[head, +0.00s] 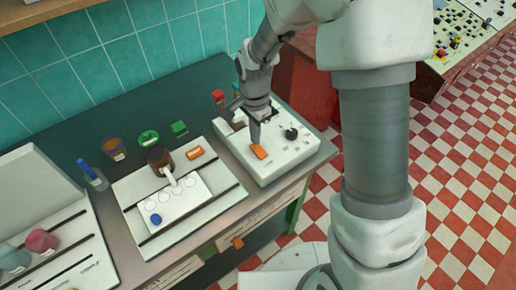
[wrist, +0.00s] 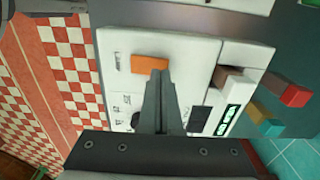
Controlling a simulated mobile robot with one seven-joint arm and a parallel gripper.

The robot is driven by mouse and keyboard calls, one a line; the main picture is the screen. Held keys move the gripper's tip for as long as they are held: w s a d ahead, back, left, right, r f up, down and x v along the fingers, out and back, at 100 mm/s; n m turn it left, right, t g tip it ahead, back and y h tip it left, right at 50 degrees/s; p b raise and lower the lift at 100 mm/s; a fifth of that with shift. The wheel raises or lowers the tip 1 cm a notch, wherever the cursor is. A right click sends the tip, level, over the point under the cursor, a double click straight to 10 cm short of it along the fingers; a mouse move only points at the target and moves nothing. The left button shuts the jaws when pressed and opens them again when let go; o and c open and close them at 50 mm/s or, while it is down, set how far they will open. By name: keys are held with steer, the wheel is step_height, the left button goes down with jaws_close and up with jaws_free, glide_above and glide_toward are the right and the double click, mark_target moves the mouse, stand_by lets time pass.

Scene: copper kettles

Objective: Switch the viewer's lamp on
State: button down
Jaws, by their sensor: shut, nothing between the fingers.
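The viewer (head: 290,160) is a white box on the right end of the counter, with an orange switch (head: 259,152) and a black knob (head: 291,133) on top. My gripper (head: 255,143) points down at the orange switch with its fingers shut and empty. In the wrist view the fingertips (wrist: 160,76) overlap the lower right edge of the orange switch (wrist: 148,63). I cannot tell whether they touch it. The wrist view also shows lit green displays (wrist: 227,120) on the device. No lamp can be made out.
A white tray device (head: 150,235) with a brown jar (head: 159,157) and an orange piece (head: 194,153) stands to the left. A blue bottle (head: 92,176) stands further left. The tiled wall (head: 130,50) closes the back.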

steer(key=shift+f+b, duration=0.7)
steer(key=shift+f, duration=0.25)
stand_by(0.3)
steer(key=shift+r+p, duration=2.4)
steer(key=shift+r, duration=1.1)
steer(key=s+d+r+n+t, duration=0.1)
steer(key=s+d+r+n, duration=0.15)
steer(key=r, duration=0.45)
steer(key=s+d+r+n+t, duration=0.2)
steer(key=s+d+r, duration=0.15)
steer(key=r, duration=0.35)
steer(key=s+d+r+n+t, duration=0.1)
steer(key=s+d+r+n, duration=0.2)
steer(key=s, duration=0.3)
steer(key=s+d+r+n+t, duration=0.1)
steer(key=s+d+r+n, duration=0.2)
steer(key=s, duration=0.3)
steer(key=shift+s+d+r+n+t, duration=0.25)
steer(key=shift+s+r+n+t, duration=0.1)
steer(key=shift+r, duration=0.3)
